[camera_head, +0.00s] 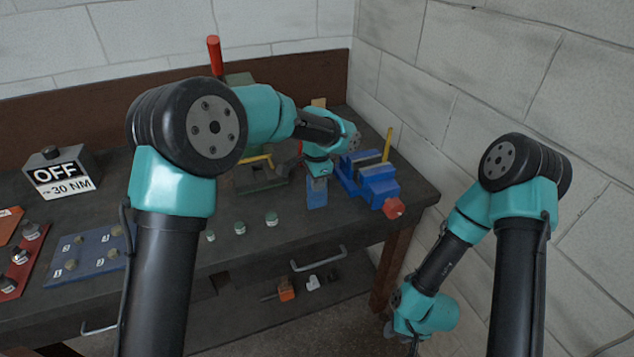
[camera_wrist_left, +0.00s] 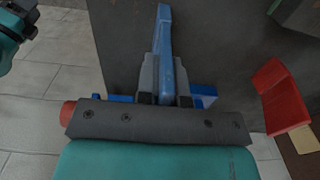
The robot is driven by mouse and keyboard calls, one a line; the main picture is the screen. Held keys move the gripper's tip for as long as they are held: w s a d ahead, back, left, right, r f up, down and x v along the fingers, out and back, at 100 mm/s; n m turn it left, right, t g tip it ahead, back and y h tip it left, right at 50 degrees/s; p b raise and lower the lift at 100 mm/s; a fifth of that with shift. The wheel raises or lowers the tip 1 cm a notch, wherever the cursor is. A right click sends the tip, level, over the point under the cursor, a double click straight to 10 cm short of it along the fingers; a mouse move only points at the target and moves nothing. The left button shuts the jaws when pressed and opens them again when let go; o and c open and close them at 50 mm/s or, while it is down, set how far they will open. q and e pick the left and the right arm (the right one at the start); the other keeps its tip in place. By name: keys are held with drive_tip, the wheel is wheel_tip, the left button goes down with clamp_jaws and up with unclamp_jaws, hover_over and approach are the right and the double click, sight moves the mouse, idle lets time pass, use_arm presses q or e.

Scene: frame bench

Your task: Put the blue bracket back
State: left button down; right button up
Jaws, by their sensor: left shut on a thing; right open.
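The blue bracket (camera_head: 317,196) is upright at the bench's right part, just left of the blue vise (camera_head: 373,180). My left gripper (camera_head: 317,172) is shut on its upper part from above. In the left wrist view the bracket (camera_wrist_left: 166,40) shows as a narrow blue bar between the two grey fingers of my left gripper (camera_wrist_left: 166,85). I cannot tell whether the bracket's lower end touches the bench top. My right gripper (camera_head: 408,338) hangs low beyond the bench's right edge, open, with its fingers hard to make out.
A green press with a red handle (camera_head: 214,56) stands behind my left arm. The vise's red knob (camera_head: 393,208) juts toward the bench's front right. Several small capped posts (camera_head: 240,228) stand near the front edge. An OFF box (camera_head: 60,172) and a blue tray (camera_head: 88,250) are at left.

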use_arm(q)
drive_tip(key=shift+f, duration=0.15)
drive_tip(key=c, duration=1.3)
unclamp_jaws()
drive_tip(key=shift+o, duration=0.2)
wheel_tip(320, 180, up, 12)
drive_tip(key=shift+r, duration=0.2)
